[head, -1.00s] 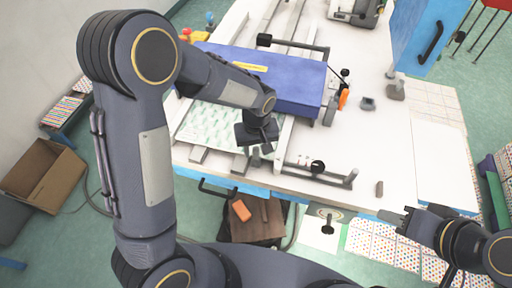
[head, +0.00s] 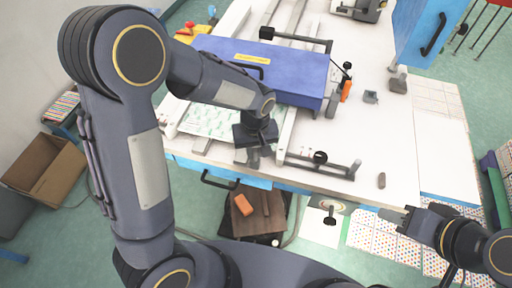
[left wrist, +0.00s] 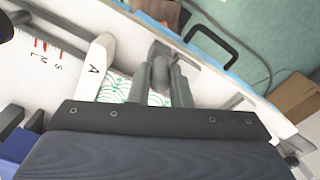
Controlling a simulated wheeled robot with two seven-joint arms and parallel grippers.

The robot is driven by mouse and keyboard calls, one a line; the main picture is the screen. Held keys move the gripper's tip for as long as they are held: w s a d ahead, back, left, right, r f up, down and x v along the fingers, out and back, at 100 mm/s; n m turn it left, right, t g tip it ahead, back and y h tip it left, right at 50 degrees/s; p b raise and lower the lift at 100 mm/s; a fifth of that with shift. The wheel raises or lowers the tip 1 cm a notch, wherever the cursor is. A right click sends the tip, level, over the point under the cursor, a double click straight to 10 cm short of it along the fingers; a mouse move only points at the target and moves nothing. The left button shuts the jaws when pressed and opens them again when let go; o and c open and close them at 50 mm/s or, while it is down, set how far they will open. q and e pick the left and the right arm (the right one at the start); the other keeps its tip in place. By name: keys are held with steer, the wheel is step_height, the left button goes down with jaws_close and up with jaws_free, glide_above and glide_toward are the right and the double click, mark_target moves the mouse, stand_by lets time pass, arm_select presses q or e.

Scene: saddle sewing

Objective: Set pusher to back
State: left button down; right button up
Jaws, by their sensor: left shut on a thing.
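My left gripper (head: 254,157) points down over the front of the white table, beside the patterned green-and-white sheet. In the left wrist view its fingers (left wrist: 165,84) are shut on a grey upright piece, which looks like the pusher (left wrist: 162,52). The fingers cover part of it, and its base is near the table's front edge. A white bar marked "A" (left wrist: 95,68) lies beside it, near a scale lettered S, M, L. My right gripper (head: 396,218) is beyond the table's front right edge, empty, its fingers seemingly apart.
A blue box-shaped block (head: 290,75) stands behind my left gripper. A dark rail with a knob (head: 320,158) lies to its right. A black handle (head: 218,182) juts from the front edge. A cardboard box (head: 45,168) is on the floor at left.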

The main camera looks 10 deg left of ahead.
arm_select(q)
steer(key=c, duration=1.3)
jaws_free()
steer(key=shift+s, duration=0.2)
step_height(320, 180, up, 7)
steer(key=shift+w+r+b, duration=0.1)
steer(key=shift+b, duration=0.25)
steer(key=shift+r, duration=0.3)
steer(key=shift+a, duration=0.1)
steer(key=s+a+r+m+t+h, duration=0.1)
steer(key=s+a+r+t, duration=0.1)
steer(key=s, duration=0.4)
steer(key=s+a+r+m+t+h, duration=0.1)
steer(key=s+a+r, duration=0.1)
steer(key=s+a, duration=0.2)
steer(key=s+a+r+m+t+h, duration=0.1)
steer(key=s+a+r+t, duration=0.1)
steer(key=s, duration=0.5)
steer(key=shift+s+a+r+t+h, duration=0.15)
steer(key=shift+s+a+t+h, duration=0.15)
steer(key=shift+a+h, duration=0.15)
